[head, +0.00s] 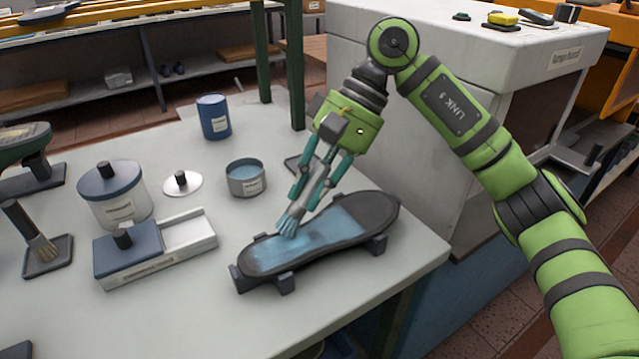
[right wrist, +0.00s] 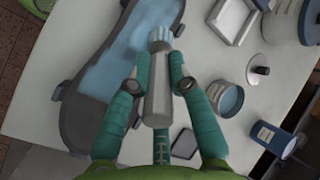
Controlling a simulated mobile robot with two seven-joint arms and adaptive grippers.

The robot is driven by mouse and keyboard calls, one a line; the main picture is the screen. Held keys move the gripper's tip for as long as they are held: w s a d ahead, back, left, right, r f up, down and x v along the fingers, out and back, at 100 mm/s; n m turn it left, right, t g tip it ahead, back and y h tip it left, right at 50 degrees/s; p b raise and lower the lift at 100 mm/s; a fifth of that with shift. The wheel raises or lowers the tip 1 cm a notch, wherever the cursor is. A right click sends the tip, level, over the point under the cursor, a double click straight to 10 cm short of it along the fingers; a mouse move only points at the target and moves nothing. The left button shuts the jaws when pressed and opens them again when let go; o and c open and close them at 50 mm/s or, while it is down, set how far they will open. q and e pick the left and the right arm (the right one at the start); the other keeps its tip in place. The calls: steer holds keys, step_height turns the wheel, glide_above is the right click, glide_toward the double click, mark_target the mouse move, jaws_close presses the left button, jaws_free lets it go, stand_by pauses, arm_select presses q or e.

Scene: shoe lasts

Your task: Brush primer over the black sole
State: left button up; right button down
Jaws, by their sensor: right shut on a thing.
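The black sole (head: 377,210) lies lengthwise on a dark cradle at the table's front right. Blue primer covers its left end and middle; its right end shows bare black. In the right wrist view the sole (right wrist: 72,125) runs down the left side. My right gripper (head: 308,192) is above the sole, shut on the brush (head: 291,222). In the right wrist view the gripper (right wrist: 160,75) holds the brush's grey handle (right wrist: 157,100). The bristles are at the blue area and appear to touch it. An open tin of blue primer (head: 246,181) stands behind the sole. My left gripper is out of view.
A blue can (head: 213,117) stands behind the tin. A lidded white jar (head: 115,203), a white lid disc (head: 182,184) and a blue-and-white box (head: 155,250) are left of the sole. The front table is clear.

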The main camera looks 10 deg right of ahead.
steer(key=shift+s+a+f+b, duration=0.1)
steer(key=shift+s+a+b, duration=0.2)
steer(key=shift+a, duration=0.75)
steer(key=shift+s+a+r+b, duration=0.1)
steer(key=shift+s+a, duration=0.25)
steer(key=shift+a, duration=0.7)
steer(key=shift+s+a+f+b, duration=0.1)
steer(key=shift+s+a+b, duration=0.2)
steer(key=shift+a, duration=0.75)
step_height(320, 180, up, 6)
steer(key=p, duration=0.4)
step_height(320, 180, up, 3)
steer(key=shift+r+p, duration=0.1)
steer(key=shift+p, duration=1.1)
